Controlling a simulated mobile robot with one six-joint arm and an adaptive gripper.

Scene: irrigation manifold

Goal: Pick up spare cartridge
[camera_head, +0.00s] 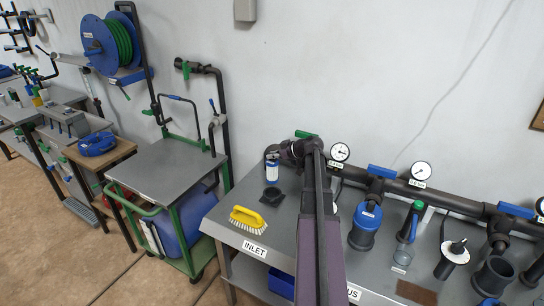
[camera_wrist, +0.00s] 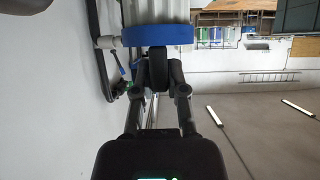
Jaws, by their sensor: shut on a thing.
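The spare cartridge (camera_head: 272,170) is white with a blue band. It is upright above the back left part of the metal bench (camera_head: 225,213). My gripper (camera_head: 277,153) is at its top and shut on it. In the wrist view the cartridge (camera_wrist: 156,12) shows as a pale ribbed cylinder with a blue ring, cut off by the top edge. The gripper fingers (camera_wrist: 158,62) meet it at the blue ring. A black square holder (camera_head: 271,197) sits on the bench below the cartridge, and a gap shows between them.
A yellow brush (camera_head: 247,218) lies near the bench's left edge. A dark pipe manifold (camera_head: 430,194) with gauges and blue handles runs along the back. A blue-capped housing (camera_head: 367,222) and a clear filter (camera_head: 407,232) stand right of my arm. A green cart (camera_head: 180,165) stands left.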

